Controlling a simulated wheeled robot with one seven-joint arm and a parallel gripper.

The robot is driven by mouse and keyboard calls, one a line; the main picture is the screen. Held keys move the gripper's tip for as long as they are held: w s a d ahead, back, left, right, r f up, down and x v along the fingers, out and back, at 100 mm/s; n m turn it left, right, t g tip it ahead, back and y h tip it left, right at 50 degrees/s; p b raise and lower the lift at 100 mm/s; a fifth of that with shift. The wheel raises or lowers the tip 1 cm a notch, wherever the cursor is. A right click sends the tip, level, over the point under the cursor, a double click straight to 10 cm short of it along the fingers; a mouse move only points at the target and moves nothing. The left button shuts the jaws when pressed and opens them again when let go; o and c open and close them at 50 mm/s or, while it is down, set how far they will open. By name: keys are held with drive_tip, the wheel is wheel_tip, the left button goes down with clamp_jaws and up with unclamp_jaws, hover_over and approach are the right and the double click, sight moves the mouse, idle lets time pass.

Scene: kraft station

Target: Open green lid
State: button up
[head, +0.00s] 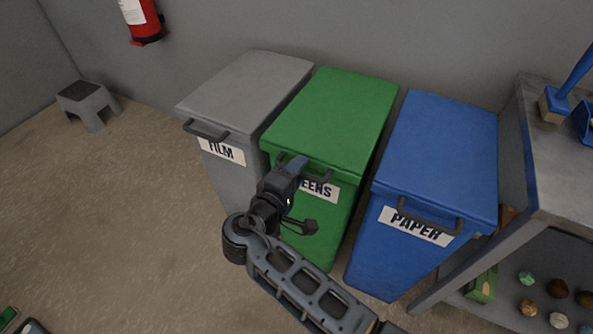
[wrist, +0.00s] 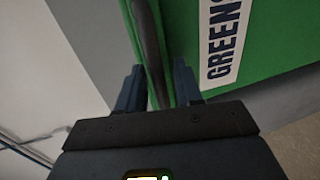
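The green lid (head: 332,115) lies flat and closed on the green bin (head: 329,232) in the middle of the row. Its dark handle (head: 318,176) runs along the lid's front edge and is partly hidden by my gripper (head: 291,163). In the wrist view the handle (wrist: 149,45) runs between the two fingers of my gripper (wrist: 158,85). The fingers stand apart, with gaps visible beside the handle. The label "GREENS" (wrist: 222,38) is on the bin's front, to the right of the handle in the wrist view.
A grey bin (head: 238,180) labelled "FILM" stands close on the left. A blue bin (head: 400,262) labelled "PAPER" stands on the right. A grey shelf table (head: 570,185) is at the far right. A step stool (head: 88,98) is at the far left, with open floor before it.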

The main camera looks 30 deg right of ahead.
drive_tip(key=shift+c, duration=0.3)
clamp_jaws()
idle(0.3)
